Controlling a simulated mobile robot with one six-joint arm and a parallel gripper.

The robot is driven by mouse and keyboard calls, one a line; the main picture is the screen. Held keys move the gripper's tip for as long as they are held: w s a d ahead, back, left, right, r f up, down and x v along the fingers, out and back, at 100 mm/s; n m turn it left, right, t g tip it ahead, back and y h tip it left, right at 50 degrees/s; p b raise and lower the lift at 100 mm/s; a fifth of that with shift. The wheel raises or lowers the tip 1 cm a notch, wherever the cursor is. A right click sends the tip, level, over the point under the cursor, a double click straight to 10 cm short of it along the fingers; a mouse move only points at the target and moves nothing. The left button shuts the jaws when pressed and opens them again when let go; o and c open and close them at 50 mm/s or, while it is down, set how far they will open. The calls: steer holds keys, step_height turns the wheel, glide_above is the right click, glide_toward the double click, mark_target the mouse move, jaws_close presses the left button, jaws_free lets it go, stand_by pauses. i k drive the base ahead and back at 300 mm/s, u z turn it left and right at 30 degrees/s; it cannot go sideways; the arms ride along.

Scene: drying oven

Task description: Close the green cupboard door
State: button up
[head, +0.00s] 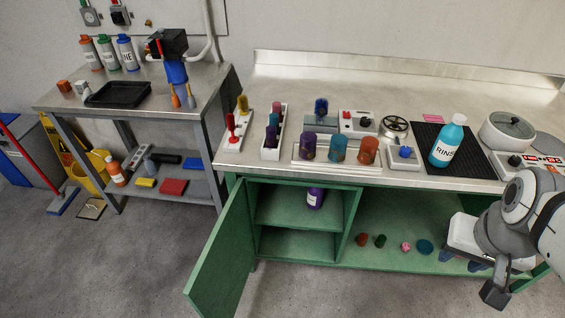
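The green cupboard door (222,258) stands wide open at the left end of the green cupboard (348,222). It is joined at the cupboard's left front edge and juts out toward the front left over the floor. My gripper (462,260) is at the right, in front of the cupboard's right part, far from the door. Its two bluish fingers appear apart, with nothing seen between them. My arm hides the cupboard's right end.
A purple bottle (316,197) stands on the cupboard's shelf, with several small objects on the cupboard floor at right. The steel worktop (270,95) above is crowded. A side table (50,98) stands left. Grey floor (120,262) is clear left of the door.

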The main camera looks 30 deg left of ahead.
mark_target(214, 288)
steer(key=z, duration=1.95)
steer(key=k, duration=2.1)
steer(key=u, duration=1.6)
